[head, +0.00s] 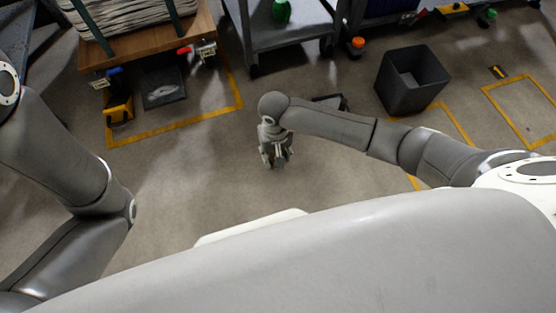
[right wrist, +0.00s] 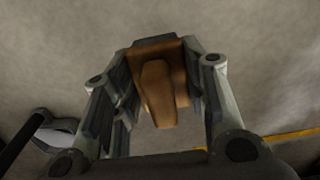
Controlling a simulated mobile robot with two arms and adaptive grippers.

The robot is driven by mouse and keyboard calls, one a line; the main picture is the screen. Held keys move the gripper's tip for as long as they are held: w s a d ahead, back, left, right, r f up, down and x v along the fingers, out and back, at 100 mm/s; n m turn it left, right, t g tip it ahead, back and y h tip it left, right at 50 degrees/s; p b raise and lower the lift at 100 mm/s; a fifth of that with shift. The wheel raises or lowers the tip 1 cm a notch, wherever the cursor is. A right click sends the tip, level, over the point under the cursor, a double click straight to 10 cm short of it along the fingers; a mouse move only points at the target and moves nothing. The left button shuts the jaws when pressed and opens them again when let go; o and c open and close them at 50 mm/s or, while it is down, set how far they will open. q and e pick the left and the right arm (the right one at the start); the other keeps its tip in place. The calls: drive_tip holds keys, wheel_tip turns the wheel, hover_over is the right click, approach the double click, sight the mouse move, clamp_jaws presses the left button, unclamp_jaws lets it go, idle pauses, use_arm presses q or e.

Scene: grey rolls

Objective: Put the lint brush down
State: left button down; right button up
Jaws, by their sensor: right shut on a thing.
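In the right wrist view, the lint brush (right wrist: 158,95) has a brown handle and a wider brown body behind it. It sits between the two fingers of my right gripper (right wrist: 155,88), which is shut on it. In the head view, my right gripper (head: 277,160) points down above the bare floor near the middle of the picture. The brush is too small and covered to make out there. My left arm comes in from the left in the head view, and its gripper is out of the picture.
A dark bin (head: 412,80) stands at the upper right. A grey cart (head: 285,45) stands at the top, and a wooden pallet-like table (head: 150,45) at the upper left.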

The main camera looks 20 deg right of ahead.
drive_tip(key=shift+w+d+f+b, duration=0.2)
drive_tip(key=shift+w+f+b, duration=0.1)
drive_tip(key=shift+f, duration=0.1)
drive_tip(key=shift+w+d+f+b, duration=0.2)
drive_tip(key=shift+f+b, duration=0.1)
drive_tip(key=shift+f, duration=0.1)
wheel_tip(320, 180, down, 3)
drive_tip(key=shift+d+f+b, duration=0.1)
drive_tip(key=shift+b, duration=1.15)
drive_tip(key=o, duration=0.9)
